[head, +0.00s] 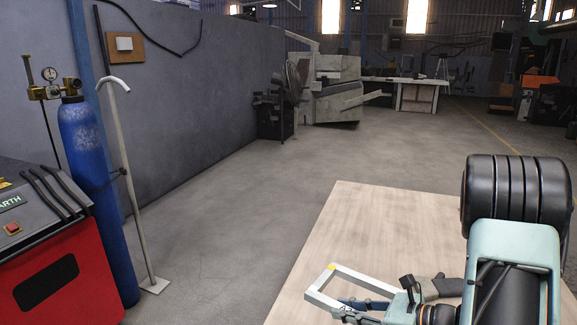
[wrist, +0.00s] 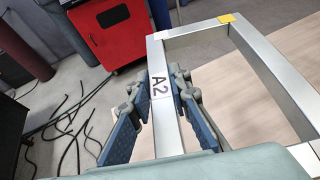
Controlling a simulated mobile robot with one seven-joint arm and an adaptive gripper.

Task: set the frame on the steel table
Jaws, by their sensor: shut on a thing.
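The frame (head: 319,283) is a rectangle of pale metal bars with a yellow patch at one corner. In the wrist view the frame (wrist: 270,75) shows "A2" on one bar. My gripper (head: 362,304) is shut on that lettered bar. Its blue-padded fingers (wrist: 160,88) lie on either side of the bar. In the head view the frame appears over the left part of a pale, wood-look tabletop (head: 370,220); contact between them cannot be told. No table clearly of steel shows close by; a light table (head: 417,99) stands far back.
A red machine (head: 65,265) and a blue gas cylinder (head: 95,190) stand at the left, beside a pale post (head: 130,190). Black cables (wrist: 75,125) lie on the floor. The visible tabletop beyond the frame is bare. Grey machinery (head: 335,92) stands at the back.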

